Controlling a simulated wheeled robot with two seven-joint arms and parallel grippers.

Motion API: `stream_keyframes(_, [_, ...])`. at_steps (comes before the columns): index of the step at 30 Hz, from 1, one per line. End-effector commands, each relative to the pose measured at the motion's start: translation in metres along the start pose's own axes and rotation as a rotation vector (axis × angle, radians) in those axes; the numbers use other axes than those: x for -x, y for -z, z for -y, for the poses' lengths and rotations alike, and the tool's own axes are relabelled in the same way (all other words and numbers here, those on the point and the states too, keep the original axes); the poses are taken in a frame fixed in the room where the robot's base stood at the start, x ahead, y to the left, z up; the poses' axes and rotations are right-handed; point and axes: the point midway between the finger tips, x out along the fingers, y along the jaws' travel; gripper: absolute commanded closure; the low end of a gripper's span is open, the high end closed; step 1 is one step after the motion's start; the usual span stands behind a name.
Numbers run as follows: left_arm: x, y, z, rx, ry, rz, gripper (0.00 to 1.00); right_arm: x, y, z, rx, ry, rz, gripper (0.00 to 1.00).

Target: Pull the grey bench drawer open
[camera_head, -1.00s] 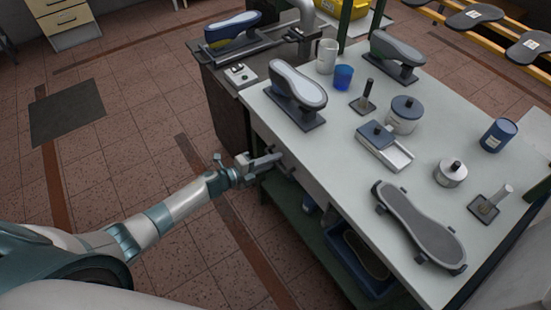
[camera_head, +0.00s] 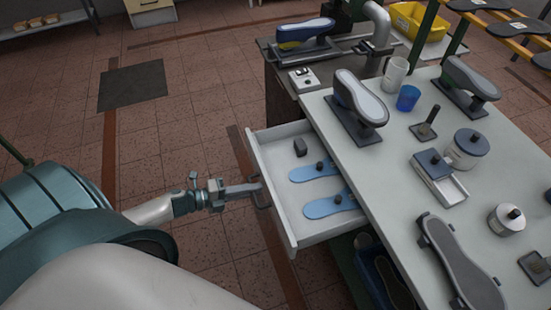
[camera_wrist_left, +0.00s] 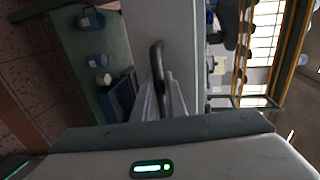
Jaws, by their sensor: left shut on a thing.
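The grey bench drawer (camera_head: 284,238) stands pulled out from the left side of the bench (camera_head: 390,175). Inside it lie two blue insole shapes (camera_head: 330,205) with dark knobs and a small dark block (camera_head: 300,147). My left gripper (camera_head: 256,188) is at the drawer front and is shut on the dark bar handle (camera_head: 263,201). In the left wrist view the handle (camera_wrist_left: 156,62) stands upright between the fingers (camera_wrist_left: 160,97), against the pale drawer front (camera_wrist_left: 180,40). My right gripper is not in view.
On the bench top stand shoe lasts (camera_head: 358,100), a white mug (camera_head: 395,74), a blue cup (camera_head: 408,97) and lidded jars (camera_head: 467,148). A blue bin (camera_head: 385,280) sits on the shelf below.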

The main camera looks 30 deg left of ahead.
Motion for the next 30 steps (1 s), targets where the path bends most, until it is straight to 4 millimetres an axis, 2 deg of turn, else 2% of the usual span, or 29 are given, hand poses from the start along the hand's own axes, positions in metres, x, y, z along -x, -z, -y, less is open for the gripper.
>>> stream_keyframes(1, [0.014, 0.001, -0.006, 0.002, -0.005, 0.0, 1.0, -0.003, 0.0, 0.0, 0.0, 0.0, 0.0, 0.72])
stream_keyframes(6, [0.047, 0.0, -0.012, 0.001, -0.004, 0.001, 1.0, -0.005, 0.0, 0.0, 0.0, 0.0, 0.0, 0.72])
stream_keyframes(12, [0.07, 0.0, -0.016, 0.001, -0.002, 0.001, 1.0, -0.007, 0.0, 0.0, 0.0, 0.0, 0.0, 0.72])
stream_keyframes(26, [0.076, -0.001, -0.016, 0.0, -0.001, 0.002, 1.0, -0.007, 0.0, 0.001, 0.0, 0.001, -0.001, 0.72])
stream_keyframes(27, [0.076, -0.001, -0.016, 0.0, -0.001, 0.002, 0.84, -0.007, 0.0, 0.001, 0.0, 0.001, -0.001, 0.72])
stream_keyframes(28, [0.076, -0.001, -0.016, 0.0, 0.0, 0.002, 0.81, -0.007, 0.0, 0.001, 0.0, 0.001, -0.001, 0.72])
stream_keyframes(30, [0.076, -0.001, -0.016, 0.0, 0.0, 0.002, 0.81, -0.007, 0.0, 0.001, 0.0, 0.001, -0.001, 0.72])
